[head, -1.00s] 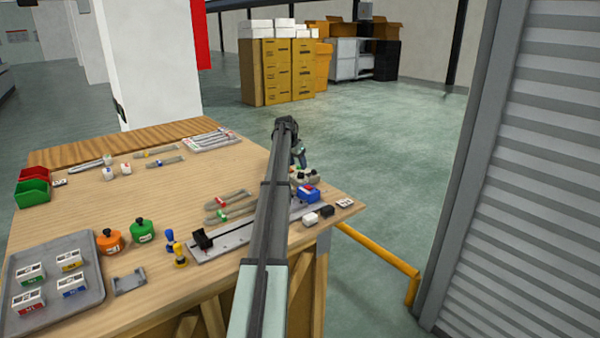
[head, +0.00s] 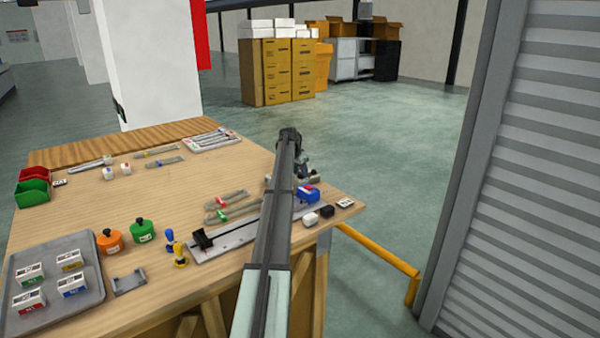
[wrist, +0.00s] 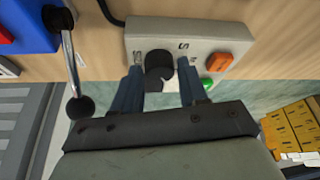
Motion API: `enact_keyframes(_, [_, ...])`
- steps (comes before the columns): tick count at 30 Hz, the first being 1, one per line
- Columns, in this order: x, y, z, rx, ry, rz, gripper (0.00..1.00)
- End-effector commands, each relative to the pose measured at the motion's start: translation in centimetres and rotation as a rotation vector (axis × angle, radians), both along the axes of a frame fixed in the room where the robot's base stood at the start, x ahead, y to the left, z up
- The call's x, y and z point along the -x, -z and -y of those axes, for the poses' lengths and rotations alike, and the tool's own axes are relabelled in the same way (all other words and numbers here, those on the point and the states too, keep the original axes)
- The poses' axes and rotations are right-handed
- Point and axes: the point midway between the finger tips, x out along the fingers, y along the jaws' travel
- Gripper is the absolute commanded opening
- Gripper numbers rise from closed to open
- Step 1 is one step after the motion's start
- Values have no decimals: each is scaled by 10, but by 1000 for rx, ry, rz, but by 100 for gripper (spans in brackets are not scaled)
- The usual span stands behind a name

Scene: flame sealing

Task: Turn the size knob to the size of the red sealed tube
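The size knob (wrist: 158,66) is a black round knob with a raised grip on a light grey control box (wrist: 205,32), seen from above in the wrist view. Printed size marks flank it, too blurred to read. My gripper (wrist: 160,80) is over the box with one blue-grey finger on each side of the knob. Its fingers are apart, with small gaps to the knob visible. In the head view my gripper (head: 303,168) hides most of the box at the table's far right edge. A tube with a red band (head: 222,212) lies on the table beside a green-banded tube (head: 219,199).
An orange button (wrist: 219,65) and a green button (wrist: 206,83) sit right of the knob. A lever with a black ball (wrist: 79,107) and a blue device (wrist: 35,25) stand close on the left. The sealing rail (head: 225,238) lies beneath my arm in the head view.

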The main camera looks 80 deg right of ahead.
Motion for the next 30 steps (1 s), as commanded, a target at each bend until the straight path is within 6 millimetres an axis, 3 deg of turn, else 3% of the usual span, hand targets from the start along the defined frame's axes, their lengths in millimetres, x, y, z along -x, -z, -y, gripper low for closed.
enact_keyframes(12, [0, 0, 0, 0, 0, 0, 4])
enact_keyframes(22, [0, 0, -1, 0, -61, 1, 4])
enact_keyframes(30, [2, 0, -1, 1, -252, 1, 4])
